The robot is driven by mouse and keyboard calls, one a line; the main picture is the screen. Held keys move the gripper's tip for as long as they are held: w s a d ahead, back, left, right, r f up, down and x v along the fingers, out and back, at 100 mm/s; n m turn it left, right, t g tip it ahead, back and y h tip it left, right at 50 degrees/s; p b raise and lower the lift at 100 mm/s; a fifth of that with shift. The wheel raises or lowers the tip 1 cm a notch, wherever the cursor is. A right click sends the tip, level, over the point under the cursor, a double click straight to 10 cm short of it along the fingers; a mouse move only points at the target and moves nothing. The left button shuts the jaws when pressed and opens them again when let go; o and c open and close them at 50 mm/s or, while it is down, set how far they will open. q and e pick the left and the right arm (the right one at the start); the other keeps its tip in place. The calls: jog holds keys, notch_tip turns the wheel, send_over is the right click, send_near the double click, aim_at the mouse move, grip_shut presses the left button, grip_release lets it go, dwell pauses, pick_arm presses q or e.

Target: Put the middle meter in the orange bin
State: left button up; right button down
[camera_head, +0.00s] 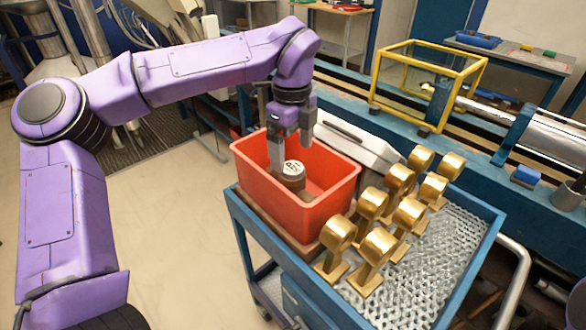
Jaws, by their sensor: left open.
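The orange bin (315,212) stands on the left part of a blue cart. A brownish round meter with a white dial (293,169) is inside the bin, near its back left. My left gripper (291,147) reaches down over the bin, fingers apart. One finger extends down beside the meter on its left; the other is above and to its right. I cannot tell from this view which meter was the middle one. My right gripper is out of view.
Several brass-coloured round-headed pieces (379,245) stand in rows on the blue cart (447,270), right of the bin. A grey-white case (357,142) lies behind the bin. A yellow frame (427,85) and blue bench stand further back. Floor left of the cart is clear.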

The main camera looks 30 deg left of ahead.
pick_arm(q)
notch_tip(320, 180, up, 4)
jog(key=shift+r, duration=0.1)
